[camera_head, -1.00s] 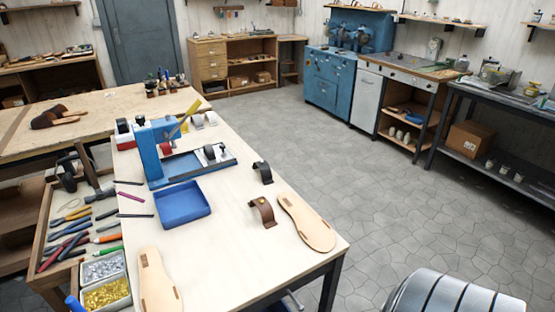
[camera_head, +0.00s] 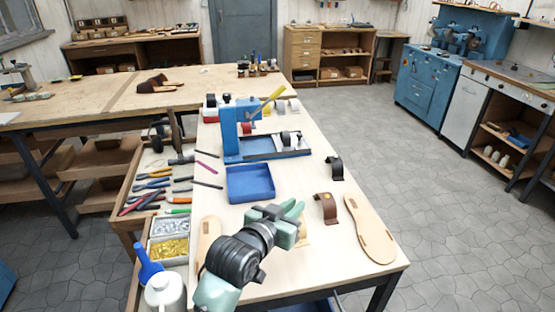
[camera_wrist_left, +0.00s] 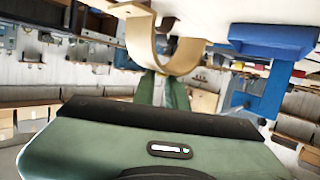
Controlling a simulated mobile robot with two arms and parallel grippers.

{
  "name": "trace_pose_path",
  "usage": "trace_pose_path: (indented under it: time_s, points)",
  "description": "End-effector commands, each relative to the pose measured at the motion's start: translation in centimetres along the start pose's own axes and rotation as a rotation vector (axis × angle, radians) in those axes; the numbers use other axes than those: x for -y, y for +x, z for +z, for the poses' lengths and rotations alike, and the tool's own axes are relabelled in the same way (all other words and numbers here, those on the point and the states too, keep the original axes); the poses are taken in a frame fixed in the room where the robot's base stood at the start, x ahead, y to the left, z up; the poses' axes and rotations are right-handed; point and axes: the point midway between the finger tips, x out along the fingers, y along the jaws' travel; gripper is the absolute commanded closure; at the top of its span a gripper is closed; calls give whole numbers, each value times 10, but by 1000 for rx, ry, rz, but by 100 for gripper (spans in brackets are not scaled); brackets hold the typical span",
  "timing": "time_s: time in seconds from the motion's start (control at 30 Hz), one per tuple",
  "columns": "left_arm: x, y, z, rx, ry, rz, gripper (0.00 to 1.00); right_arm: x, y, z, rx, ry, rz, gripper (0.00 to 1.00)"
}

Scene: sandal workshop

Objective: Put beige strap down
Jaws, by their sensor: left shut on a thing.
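The beige strap (camera_wrist_left: 186,58) is a curved band at the fingertips of my left gripper in the left wrist view. In the head view only a small beige patch of the strap (camera_head: 303,233) shows beside the gripper. My left gripper (camera_head: 296,212) is shut on the strap, over the front part of the light wooden table (camera_head: 335,262). From these views I cannot tell whether the strap touches the tabletop. My right gripper is not in view.
A blue tray (camera_head: 250,184) lies behind the gripper, with a blue press (camera_head: 240,130) beyond. A brown strap (camera_head: 326,208), a black strap (camera_head: 335,168) and a sole (camera_head: 370,232) lie to the right. Another sole (camera_head: 207,238) is left, partly hidden by my arm.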

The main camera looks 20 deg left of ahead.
Motion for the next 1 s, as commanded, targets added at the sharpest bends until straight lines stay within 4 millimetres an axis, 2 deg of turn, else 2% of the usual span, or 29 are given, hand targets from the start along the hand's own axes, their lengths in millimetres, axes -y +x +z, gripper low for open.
trace_pose_path:
  time_s: [0.03, 0.1, 0.3, 0.4, 0.5, 0.57, 0.67, 1.0]
  points:
    - [5, 17, -22, -13, 7, 14, 100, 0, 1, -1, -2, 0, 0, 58]
    - [9, 35, -48, -17, 9, 35, 100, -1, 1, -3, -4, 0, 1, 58]
    - [23, 67, -116, -26, 10, 81, 100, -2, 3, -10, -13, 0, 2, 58]
    - [28, 73, -139, -29, 9, 93, 100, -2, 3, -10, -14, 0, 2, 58]
    - [31, 76, -151, -28, 7, 102, 100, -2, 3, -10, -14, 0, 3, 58]
    - [32, 78, -150, -26, 6, 104, 100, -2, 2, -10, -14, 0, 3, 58]
    - [32, 83, -135, -23, 4, 105, 100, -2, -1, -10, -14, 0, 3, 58]
    - [36, 106, -47, -23, 3, 104, 100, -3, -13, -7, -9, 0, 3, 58]
